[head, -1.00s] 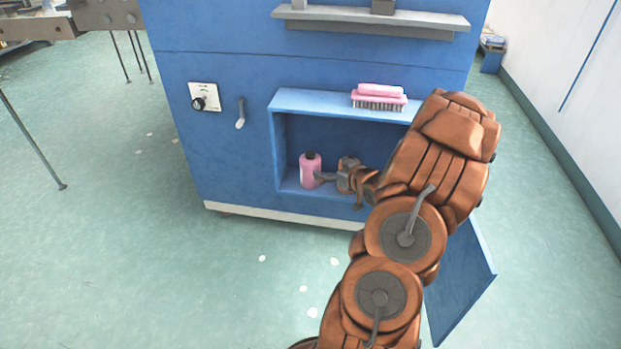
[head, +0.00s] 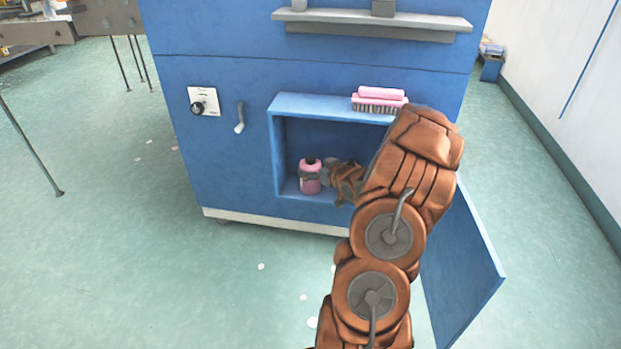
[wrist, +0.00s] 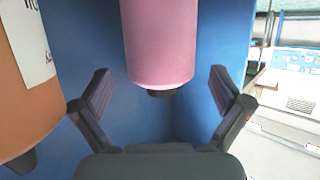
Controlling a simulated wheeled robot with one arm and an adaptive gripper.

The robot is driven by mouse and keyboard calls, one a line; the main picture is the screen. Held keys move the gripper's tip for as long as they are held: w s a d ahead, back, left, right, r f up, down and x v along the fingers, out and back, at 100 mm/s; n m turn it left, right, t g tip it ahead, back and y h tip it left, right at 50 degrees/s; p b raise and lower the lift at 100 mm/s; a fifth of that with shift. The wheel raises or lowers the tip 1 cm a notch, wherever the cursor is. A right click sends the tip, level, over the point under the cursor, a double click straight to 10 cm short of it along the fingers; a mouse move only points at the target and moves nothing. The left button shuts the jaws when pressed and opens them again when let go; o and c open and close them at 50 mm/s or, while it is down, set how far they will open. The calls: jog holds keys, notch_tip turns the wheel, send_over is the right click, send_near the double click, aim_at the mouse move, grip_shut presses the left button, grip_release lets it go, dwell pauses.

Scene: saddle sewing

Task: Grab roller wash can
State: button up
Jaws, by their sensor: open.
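The roller wash can (head: 310,187) is pink with a dark cap and stands upright at the left of the open blue cabinet niche. In the wrist view the can (wrist: 160,40) appears cap down, centred between the two fingers. My gripper (wrist: 161,85) is open, with one finger on each side of the can and a visible gap on both sides. In the head view my gripper (head: 318,175) reaches in from the right at the can, and a grey finger crosses in front of it.
An orange container (wrist: 30,95) with a white label shows at the left of the wrist view. A pink brush (head: 379,101) lies on the niche's top ledge (head: 320,104). The blue cabinet door (head: 460,260) hangs open at the right, beside my arm.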

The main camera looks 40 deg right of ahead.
jog(key=shift+x, duration=1.45)
jog(key=shift+s+f, duration=0.1)
jog(key=c, duration=1.5)
